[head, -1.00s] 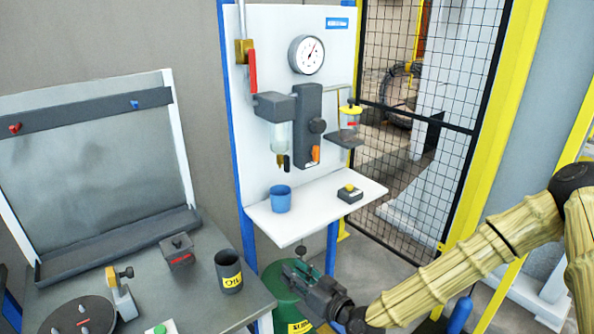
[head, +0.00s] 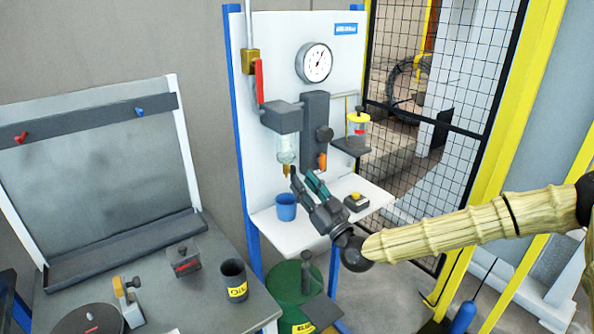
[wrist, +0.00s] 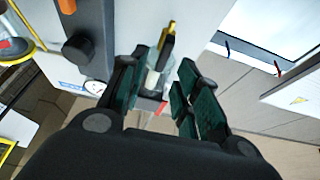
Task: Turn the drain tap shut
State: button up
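The drain tap (head: 286,170) is a small brass fitting under the clear filter bowl (head: 286,147) on the white panel. In the wrist view, the brass tap (wrist: 172,27) with its black lever (wrist: 166,47) shows just beyond my fingertips, with the pale bowl behind it. My gripper (head: 303,178) is open and empty, close below and to the right of the tap in the head view. In the wrist view, the tap lies roughly ahead of the gap between the fingers. My near finger partly hides the lever in the head view, and I cannot tell whether they touch.
A blue cup (head: 286,207) stands on the white shelf (head: 285,236) left of my gripper. A red lever (head: 260,80), a gauge (head: 314,63) and an orange-tipped part (head: 322,161) are on the panel. A green drum (head: 285,285) stands below.

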aim_at(295, 172)
jog(key=shift+p+x, duration=0.55)
jog(key=shift+x, duration=1.3)
jog(key=shift+s, duration=0.1)
grip_shut()
